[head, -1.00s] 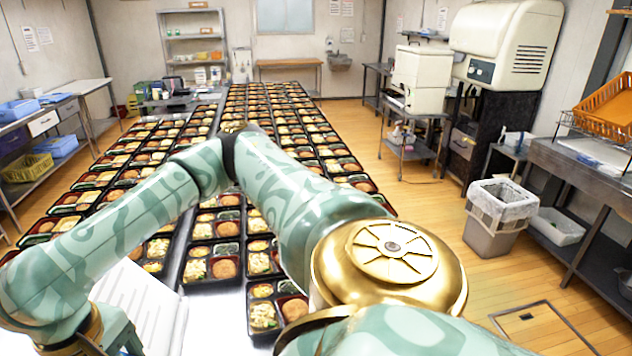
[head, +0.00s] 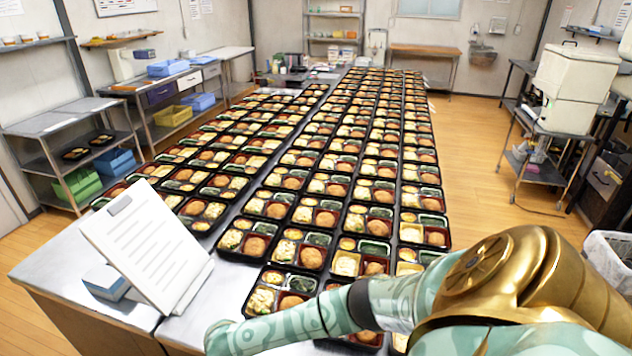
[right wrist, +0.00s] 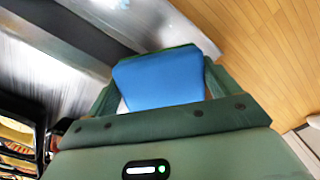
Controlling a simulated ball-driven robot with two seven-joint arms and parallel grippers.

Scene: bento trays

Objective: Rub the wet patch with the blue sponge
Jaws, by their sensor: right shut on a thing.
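The blue sponge (right wrist: 158,80) shows in the right wrist view, between the two green fingers of my right gripper (right wrist: 160,76). The gripper is shut on it. Beyond it are a grey metal surface (right wrist: 45,70), its edge and wooden floor; I cannot tell whether the sponge touches anything. In the head view my right arm crosses the bottom right, and its gripper is out of the picture. I cannot make out a wet patch in either view. My left gripper is not in view.
Long rows of bento trays (head: 237,244) cover much of the steel table (head: 60,255). A white sign (head: 150,245) and a small blue-white box (head: 105,281) stand at the table's left end. Bare steel lies around them. Shelves (head: 65,125) line the left wall.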

